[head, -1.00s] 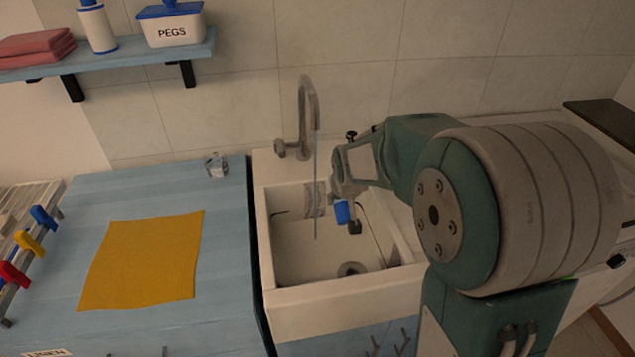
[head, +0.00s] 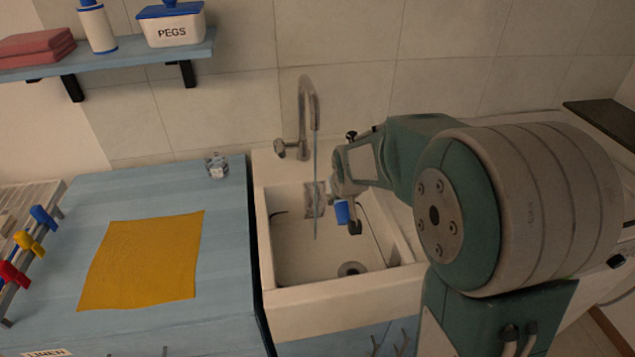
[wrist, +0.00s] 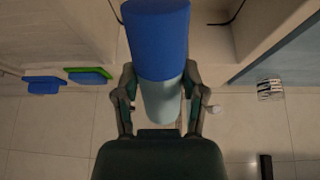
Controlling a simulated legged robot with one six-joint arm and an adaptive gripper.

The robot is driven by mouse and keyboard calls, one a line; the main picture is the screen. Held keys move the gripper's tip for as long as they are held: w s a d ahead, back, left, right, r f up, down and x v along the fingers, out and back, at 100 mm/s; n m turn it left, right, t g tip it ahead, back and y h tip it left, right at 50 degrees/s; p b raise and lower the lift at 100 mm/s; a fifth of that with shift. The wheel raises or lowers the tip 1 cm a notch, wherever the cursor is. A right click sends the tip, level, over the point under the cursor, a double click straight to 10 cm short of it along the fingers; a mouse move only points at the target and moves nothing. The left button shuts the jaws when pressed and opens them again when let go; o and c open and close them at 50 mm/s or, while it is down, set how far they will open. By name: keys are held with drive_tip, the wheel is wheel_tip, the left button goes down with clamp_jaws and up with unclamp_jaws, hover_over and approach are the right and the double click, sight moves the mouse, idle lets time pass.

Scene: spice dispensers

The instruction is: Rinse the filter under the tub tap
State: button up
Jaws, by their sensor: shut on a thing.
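My gripper (head: 350,205) is shut on the filter from the right, below the tap spout. In the wrist view my gripper (wrist: 165,97) has a finger on each side of the pale part, and the blue part (wrist: 158,35) fills the top middle.
A yellow cloth (head: 145,262) lies on the blue counter (head: 225,245) left of the tub. A small clear item (head: 217,166) stands at its back edge. A shelf (head: 110,60) above holds a pegs box (head: 172,28). The tub's drain (head: 352,268) is uncovered.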

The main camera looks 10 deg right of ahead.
drive_tip(key=shift+s+d+r, duration=0.3)
drive_tip(key=shift+s+r, duration=0.4)
drive_tip(key=shift+s, duration=0.1)
drive_tip(key=shift+s+d+r, duration=0.3)
drive_tip(key=shift+s+r, duration=0.35)
drive_tip(key=shift+s, duration=0.1)
drive_tip(key=shift+s+d+r, duration=0.3)
drive_tip(key=shift+s+r, duration=0.4)
drive_tip(key=shift+s, duration=0.1)
drive_tip(key=w+a+f, duration=0.2)
drive_tip(key=w+f, duration=0.2)
drive_tip(key=f, duration=0.3)
drive_tip(key=w+a+f, duration=0.1)
drive_tip(key=w+f, duration=0.4)
drive_tip(key=f, duration=0.2)
drive_tip(key=shift+w+a+f, duration=0.25)
drive_tip(key=shift+a+f, duration=0.05)
drive_tip(key=shift+a, duration=0.1)
